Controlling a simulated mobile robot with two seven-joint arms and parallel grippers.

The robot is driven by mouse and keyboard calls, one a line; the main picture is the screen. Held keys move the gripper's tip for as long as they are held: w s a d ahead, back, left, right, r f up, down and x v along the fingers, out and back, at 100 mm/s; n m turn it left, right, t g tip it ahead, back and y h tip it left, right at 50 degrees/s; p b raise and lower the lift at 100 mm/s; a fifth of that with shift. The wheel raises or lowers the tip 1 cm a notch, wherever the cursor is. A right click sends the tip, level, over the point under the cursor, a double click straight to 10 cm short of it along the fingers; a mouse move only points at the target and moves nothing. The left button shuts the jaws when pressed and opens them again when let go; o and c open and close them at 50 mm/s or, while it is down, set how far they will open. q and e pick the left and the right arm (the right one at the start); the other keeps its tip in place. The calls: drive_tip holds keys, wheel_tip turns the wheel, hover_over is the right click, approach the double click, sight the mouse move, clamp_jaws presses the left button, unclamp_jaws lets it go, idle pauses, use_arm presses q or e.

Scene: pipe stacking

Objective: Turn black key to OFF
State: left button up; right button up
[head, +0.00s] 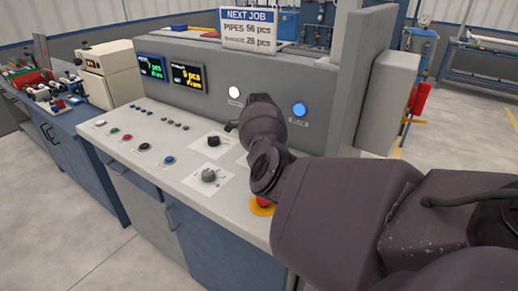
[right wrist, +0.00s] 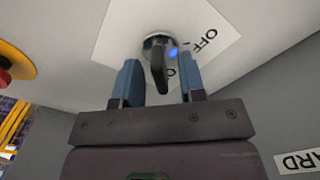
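In the right wrist view the black key (right wrist: 158,72) sits in a round metal collar on a white label plate (right wrist: 112,30). The word OFF is printed to the upper right of the key, and another marking is partly hidden behind it. My right gripper (right wrist: 159,64) is open, with one blue finger on each side of the key. Gaps show between the fingers and the key. In the head view my right arm covers this part of the panel, so the key cannot be made out there. My left gripper is not in view.
A red emergency button on a yellow base (head: 262,208) stands close beside my right arm. Two screens (head: 187,77) and lit lamps are on the upright panel.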

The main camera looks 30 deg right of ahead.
drive_tip(key=shift+c, duration=0.4)
clamp_jaws()
